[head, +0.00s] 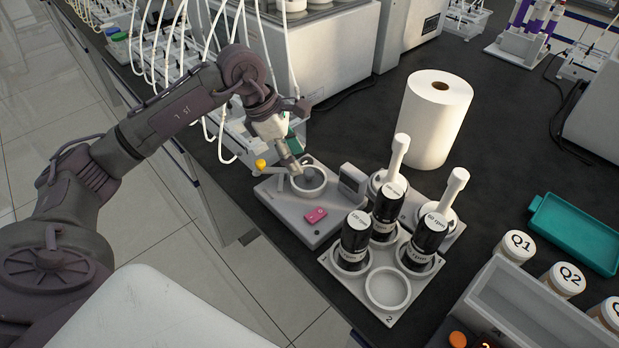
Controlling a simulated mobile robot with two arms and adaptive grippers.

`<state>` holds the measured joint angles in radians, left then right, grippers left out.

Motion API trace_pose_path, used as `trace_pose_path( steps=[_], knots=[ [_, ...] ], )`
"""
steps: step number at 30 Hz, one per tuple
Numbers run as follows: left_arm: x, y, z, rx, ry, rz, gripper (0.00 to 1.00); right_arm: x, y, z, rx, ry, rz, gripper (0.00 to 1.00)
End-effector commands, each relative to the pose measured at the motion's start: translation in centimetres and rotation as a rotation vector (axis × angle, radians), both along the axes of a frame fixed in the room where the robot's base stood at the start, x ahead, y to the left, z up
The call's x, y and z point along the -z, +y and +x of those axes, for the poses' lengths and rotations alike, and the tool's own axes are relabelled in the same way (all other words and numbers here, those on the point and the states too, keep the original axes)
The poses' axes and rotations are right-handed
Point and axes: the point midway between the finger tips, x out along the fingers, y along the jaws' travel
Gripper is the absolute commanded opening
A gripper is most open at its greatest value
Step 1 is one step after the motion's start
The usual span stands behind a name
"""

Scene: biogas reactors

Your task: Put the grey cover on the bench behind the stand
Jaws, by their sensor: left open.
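A flat grey stand (285,214) sits near the bench's front edge. A small grey block-like piece (353,180) stands upright at the stand's right back edge. It may be the grey cover, but I cannot tell for sure. My left gripper (291,162) is open and points down at the cup's back left rim. I cannot tell whether its fingertips touch the rim. My right gripper is not in view.
A pale holder (388,288) with several black bottles and one empty ring stands right of the stand. Two white-handled pieces (397,160) and a paper roll (437,118) stand behind. Tubed reactors are at the back left. Dark bench (500,120) is clear right of the roll.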

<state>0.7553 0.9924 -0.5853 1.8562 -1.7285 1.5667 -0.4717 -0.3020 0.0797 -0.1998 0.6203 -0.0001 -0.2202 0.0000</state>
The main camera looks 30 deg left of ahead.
Motion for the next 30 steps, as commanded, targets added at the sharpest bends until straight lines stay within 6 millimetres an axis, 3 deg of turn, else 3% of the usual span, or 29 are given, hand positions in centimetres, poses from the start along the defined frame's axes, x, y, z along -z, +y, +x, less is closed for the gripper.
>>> trace_pose_path(
  steps=[12,21,30],
  knots=[
    [4.2,-2.0,1.6,0.000,0.003,-0.001,0.54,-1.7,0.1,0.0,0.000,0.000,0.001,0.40],
    [4.8,-2.1,1.8,-0.001,0.000,-0.001,0.54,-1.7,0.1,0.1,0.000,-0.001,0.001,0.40],
    [4.7,-2.1,1.8,-0.001,0.001,-0.001,0.04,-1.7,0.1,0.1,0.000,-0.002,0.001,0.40]
  ],
)
